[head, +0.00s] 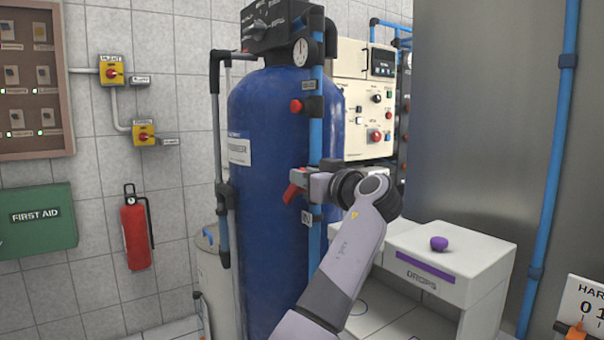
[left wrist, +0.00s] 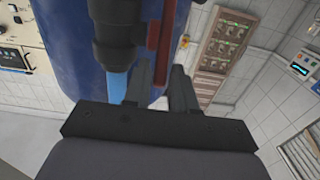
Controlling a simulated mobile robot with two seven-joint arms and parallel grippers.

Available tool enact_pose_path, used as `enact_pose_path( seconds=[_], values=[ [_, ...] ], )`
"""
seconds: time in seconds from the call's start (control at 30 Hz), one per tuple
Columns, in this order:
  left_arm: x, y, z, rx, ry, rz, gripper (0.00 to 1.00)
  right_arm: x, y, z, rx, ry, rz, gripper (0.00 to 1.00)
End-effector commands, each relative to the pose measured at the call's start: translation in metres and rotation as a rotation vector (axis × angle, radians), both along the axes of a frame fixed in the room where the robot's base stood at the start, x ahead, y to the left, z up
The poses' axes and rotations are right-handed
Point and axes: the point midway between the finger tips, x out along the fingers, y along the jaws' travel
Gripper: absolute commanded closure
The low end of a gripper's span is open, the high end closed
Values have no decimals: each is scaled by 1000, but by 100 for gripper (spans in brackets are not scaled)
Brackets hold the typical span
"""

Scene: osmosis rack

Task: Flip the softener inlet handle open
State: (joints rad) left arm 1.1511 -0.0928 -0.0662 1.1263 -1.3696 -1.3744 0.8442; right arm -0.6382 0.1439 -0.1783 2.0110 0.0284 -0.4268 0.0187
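The blue softener tank (head: 265,170) has a light blue pipe (head: 315,130) running down its front. A red lever handle (head: 292,192) sticks out to the lower left from a valve on this pipe. My left gripper (head: 312,184) is right at this valve and hides part of it. My right gripper is not in view.
A red knob (head: 296,106) and a gauge (head: 300,52) sit higher on the tank's front. A control panel (head: 365,100) stands behind, to the right. A white stand (head: 450,262) with a purple object (head: 439,243) is right of my arm. A grey pipe (head: 217,150) runs left of the tank.

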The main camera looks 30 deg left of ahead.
Motion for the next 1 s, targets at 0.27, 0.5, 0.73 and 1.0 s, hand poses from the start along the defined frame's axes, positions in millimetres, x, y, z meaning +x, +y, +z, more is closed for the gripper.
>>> enact_pose_path(
  seconds=[0.27,0.5,0.73,1.0],
  values=[
    [7,16,0,0,-1,-1,74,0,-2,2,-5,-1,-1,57],
    [6,15,0,0,-1,-1,94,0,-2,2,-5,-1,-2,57],
    [6,15,0,-4,1,-1,100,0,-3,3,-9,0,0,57],
    [8,17,8,-79,31,-2,100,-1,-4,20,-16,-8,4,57]
  ],
)
